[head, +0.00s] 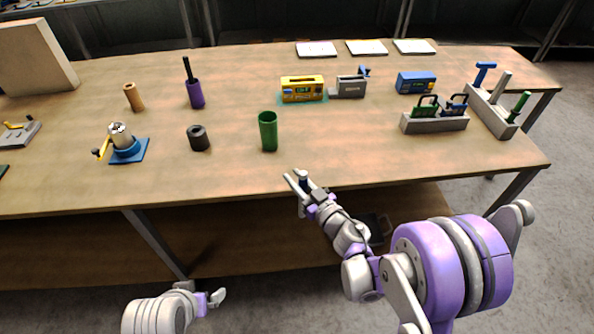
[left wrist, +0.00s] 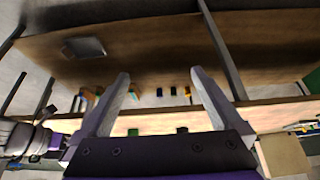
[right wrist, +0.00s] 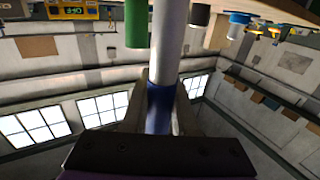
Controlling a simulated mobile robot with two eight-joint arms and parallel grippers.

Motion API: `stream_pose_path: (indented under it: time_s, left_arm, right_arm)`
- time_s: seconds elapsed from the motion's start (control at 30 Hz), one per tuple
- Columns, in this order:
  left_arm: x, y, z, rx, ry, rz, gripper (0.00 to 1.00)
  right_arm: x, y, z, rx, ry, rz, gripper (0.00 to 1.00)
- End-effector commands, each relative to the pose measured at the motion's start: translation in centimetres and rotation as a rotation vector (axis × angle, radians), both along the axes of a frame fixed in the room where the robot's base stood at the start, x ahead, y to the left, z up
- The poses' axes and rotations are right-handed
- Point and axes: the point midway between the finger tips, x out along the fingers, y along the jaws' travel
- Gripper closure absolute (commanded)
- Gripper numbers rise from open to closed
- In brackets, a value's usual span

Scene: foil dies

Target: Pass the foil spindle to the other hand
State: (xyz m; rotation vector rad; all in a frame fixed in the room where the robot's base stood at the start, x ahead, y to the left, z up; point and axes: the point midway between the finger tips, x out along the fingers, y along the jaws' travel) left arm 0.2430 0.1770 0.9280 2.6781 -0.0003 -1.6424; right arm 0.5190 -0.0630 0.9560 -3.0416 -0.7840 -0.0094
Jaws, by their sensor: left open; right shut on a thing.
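The foil spindle shows in the right wrist view as a pale grey shaft (right wrist: 168,45) with a dark blue section (right wrist: 160,108) between my fingers. My right gripper (right wrist: 160,110) is shut on the blue section. In the head view my right gripper (head: 303,188) holds it just in front of the table's near edge; the spindle is small there and partly hidden by the fingers. My left gripper (left wrist: 160,98) is open and empty in the left wrist view. In the head view the left gripper (head: 214,297) is low at the bottom, well apart from the right one.
The wooden table (head: 340,150) holds a green cylinder (head: 268,132), a dark cylinder (head: 199,138), a blue-based device (head: 125,143), a yellow device (head: 302,88) and a grey tool rack (head: 434,123). A lower shelf (head: 240,240) lies under the table. Space between my grippers is free.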

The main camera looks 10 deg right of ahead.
Motion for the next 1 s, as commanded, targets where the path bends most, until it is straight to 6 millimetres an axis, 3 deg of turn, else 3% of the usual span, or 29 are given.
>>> stream_pose_path:
  time_s: [0.5, 0.67, 0.73, 0.87, 1.0]
  left_arm:
    - [0.0, 0.0, 0.0, 0.0, 0.0, 0.0, 0.0]
    - [0.5, -0.2, 0.5, -0.004, 0.007, 0.0, 0.27]
    - [1.4, -0.6, 1.4, -0.011, 0.018, 0.001, 0.38]
    - [4.3, -2.0, 4.2, -0.033, 0.06, 0.009, 0.38]
    - [8.5, -4.4, 7.9, -0.057, 0.124, 0.024, 0.38]
  right_arm:
    - [-1.4, 1.5, -2.3, 0.004, -0.005, 0.454, 1.0]
    - [-1.6, 1.6, -2.4, 0.003, -0.006, 0.491, 1.0]
    - [-1.6, 1.6, -2.4, 0.003, -0.006, 0.495, 1.0]
    - [-1.6, 1.6, -2.4, 0.004, -0.007, 0.494, 1.0]
    - [-1.6, 1.6, -2.4, 0.004, -0.007, 0.493, 1.0]
